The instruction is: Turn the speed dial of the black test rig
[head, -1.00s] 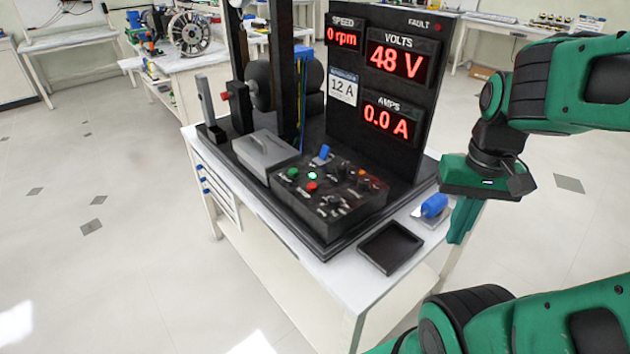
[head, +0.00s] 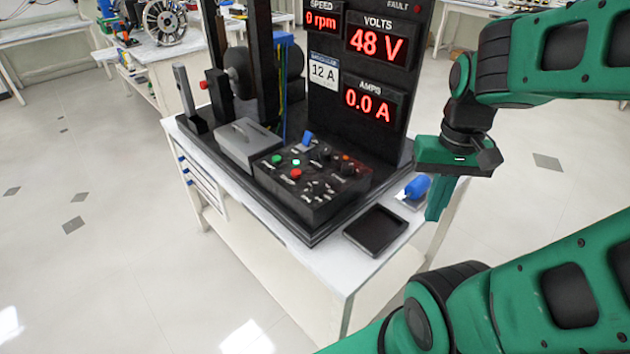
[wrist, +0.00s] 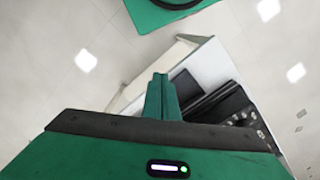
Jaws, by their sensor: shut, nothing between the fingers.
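The black test rig (head: 290,235) stands on a white table. Its control box (head: 335,185) carries a green and a red button, a blue lever, an orange light and several dark knobs. I cannot tell from here which knob is the speed dial. The speed display (head: 322,19) reads 0 rpm. My gripper (head: 433,214) is shut and empty, pointing down at the table's right edge, to the right of the control box and apart from it. In the wrist view the shut fingers (wrist: 160,80) show, with the rig's dark edge (wrist: 225,105) to their right.
A black tray (head: 376,231) lies on the table in front of the rig. A blue-handled item (head: 416,187) lies close beside my gripper. A grey box (head: 248,143) sits left of the controls. The volts display (head: 376,38) reads 48 V. Open floor surrounds the table.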

